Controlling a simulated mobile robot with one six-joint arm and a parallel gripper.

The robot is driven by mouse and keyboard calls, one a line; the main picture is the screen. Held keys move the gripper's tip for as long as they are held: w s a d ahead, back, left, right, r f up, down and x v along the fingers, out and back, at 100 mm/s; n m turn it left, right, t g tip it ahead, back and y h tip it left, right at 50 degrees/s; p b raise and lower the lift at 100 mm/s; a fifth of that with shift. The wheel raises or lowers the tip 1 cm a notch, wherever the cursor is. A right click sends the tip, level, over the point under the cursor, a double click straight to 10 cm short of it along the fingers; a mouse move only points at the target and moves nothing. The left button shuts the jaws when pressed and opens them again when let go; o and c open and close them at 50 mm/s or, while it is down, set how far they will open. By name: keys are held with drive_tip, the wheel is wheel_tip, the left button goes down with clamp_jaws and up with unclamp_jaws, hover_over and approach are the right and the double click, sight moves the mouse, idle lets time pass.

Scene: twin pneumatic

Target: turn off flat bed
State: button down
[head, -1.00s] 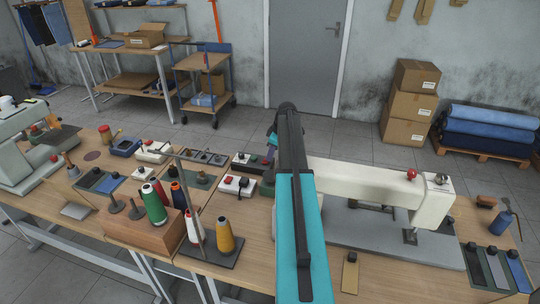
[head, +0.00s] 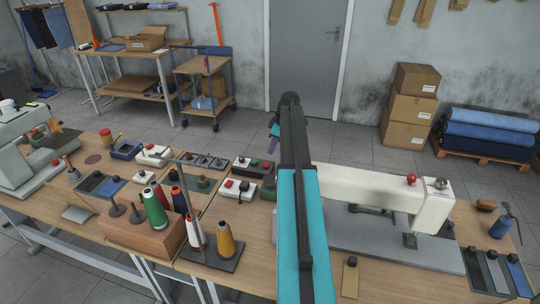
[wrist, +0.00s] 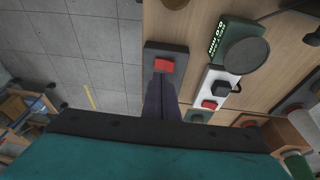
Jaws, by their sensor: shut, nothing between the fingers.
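The flat bed sewing machine (head: 385,196) is cream white, on a grey base plate at the right of the table. A red knob (head: 411,179) sits on top of its arm. In the wrist view a dark grey box (wrist: 152,52) carries a red button (wrist: 164,66). My gripper (wrist: 163,80) is shut and empty, its tips by that button's near edge; I cannot tell whether they touch. A white switch box (wrist: 219,76) with a black knob and a red button is just right of the fingers. In the head view my arm hides most of my gripper (head: 273,145).
A green box (wrist: 236,36) with lettering lies beside a round dark disc (wrist: 246,56). Thread cones (head: 155,208) stand on the table at left. More white switch boxes (head: 237,189) sit left of my arm. Cartons (head: 408,105) stand by the back wall.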

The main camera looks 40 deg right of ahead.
wheel_tip(320, 180, up, 7)
drive_tip(key=s+d+b, duration=0.1)
drive_tip(key=d+b, duration=0.1)
drive_tip(key=shift+d+r, duration=0.2)
drive_tip(key=shift+d, duration=0.1)
idle(0.5)
